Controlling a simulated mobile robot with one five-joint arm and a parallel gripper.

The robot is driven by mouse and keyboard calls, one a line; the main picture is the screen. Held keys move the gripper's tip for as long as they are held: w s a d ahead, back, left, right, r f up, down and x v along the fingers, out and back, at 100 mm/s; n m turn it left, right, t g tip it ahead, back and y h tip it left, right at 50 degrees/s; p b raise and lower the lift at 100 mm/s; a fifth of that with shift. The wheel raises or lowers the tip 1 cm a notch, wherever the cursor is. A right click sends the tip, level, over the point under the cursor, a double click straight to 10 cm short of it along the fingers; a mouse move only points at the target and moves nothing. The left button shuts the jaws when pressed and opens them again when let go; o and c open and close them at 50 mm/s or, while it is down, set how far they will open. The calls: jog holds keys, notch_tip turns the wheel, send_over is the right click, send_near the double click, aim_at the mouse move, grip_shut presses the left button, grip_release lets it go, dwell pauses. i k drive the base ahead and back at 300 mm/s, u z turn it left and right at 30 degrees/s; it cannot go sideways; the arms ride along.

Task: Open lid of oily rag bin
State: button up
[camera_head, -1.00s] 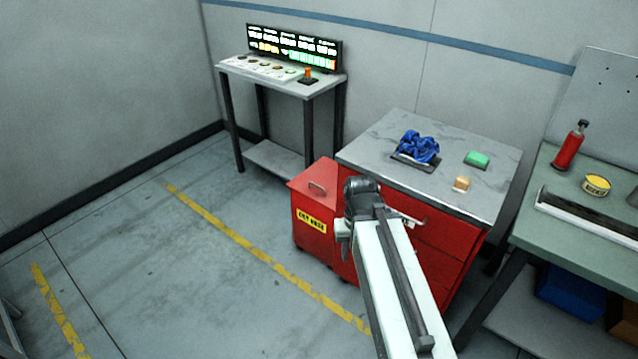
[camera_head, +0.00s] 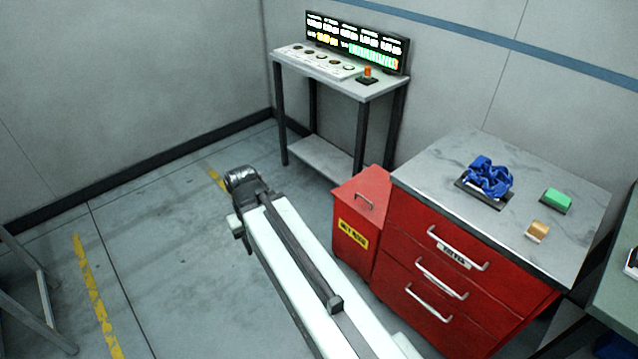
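The oily rag bin (camera_head: 352,246) is a red box with a yellow label on its front, standing at the left side of the red drawer cabinet.
The red drawer cabinet (camera_head: 433,280) has metal handles; a blue rag (camera_head: 488,177), green block (camera_head: 557,199) and tan block (camera_head: 537,231) are on top. A stand (camera_head: 330,85) with a lit display (camera_head: 356,43) is behind the bin. The floor at left is open.

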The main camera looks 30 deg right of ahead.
aim_at(368, 193)
jog(key=u, duration=0.3)
jog(key=i, duration=1.5)
jog(key=z, duration=0.5)
